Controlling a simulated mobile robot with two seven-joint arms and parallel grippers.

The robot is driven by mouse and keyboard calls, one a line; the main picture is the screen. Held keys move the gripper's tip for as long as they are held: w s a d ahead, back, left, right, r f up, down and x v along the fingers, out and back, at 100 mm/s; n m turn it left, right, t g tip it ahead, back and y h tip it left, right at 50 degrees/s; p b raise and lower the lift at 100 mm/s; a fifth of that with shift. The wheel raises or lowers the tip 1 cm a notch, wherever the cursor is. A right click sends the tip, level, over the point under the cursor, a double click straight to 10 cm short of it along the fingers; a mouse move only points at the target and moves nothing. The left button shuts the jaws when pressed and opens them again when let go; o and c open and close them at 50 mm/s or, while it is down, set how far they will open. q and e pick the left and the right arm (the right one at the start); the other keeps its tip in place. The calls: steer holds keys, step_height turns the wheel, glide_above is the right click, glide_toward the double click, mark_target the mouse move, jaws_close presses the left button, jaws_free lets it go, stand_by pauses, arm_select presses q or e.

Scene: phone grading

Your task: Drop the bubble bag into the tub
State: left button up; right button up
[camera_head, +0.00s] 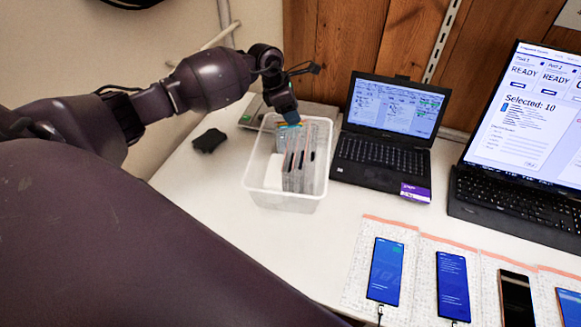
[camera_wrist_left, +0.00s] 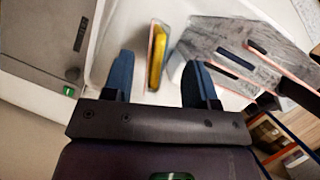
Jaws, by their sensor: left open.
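The clear plastic tub (camera_head: 254,180) stands on the white table. Several grey bubble bags (camera_head: 298,178) stand on edge in it, some with dark phone edges showing. My left gripper (camera_head: 291,122) is over the back part of the tub. In the left wrist view its two blue fingers (camera_wrist_left: 158,82) are apart. One bubble bag (camera_wrist_left: 153,62) with an orange rim and a yellow edge stands between them, with a gap on both sides. The other bags (camera_wrist_left: 222,52) lie to the right of the fingers. My right gripper is not in view.
A small laptop (camera_head: 384,150) stands right of the tub, and a larger one (camera_head: 520,198) farther right. Phones lie on flat bubble bags (camera_head: 398,233) at the front right. A black object (camera_head: 209,141) lies left of the tub. A grey device (camera_wrist_left: 45,55) is behind the tub.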

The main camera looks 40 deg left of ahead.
arm_select(q)
steer(key=v, duration=1)
steer(key=shift+r, duration=0.3)
steer(key=shift+s+a, duration=0.1)
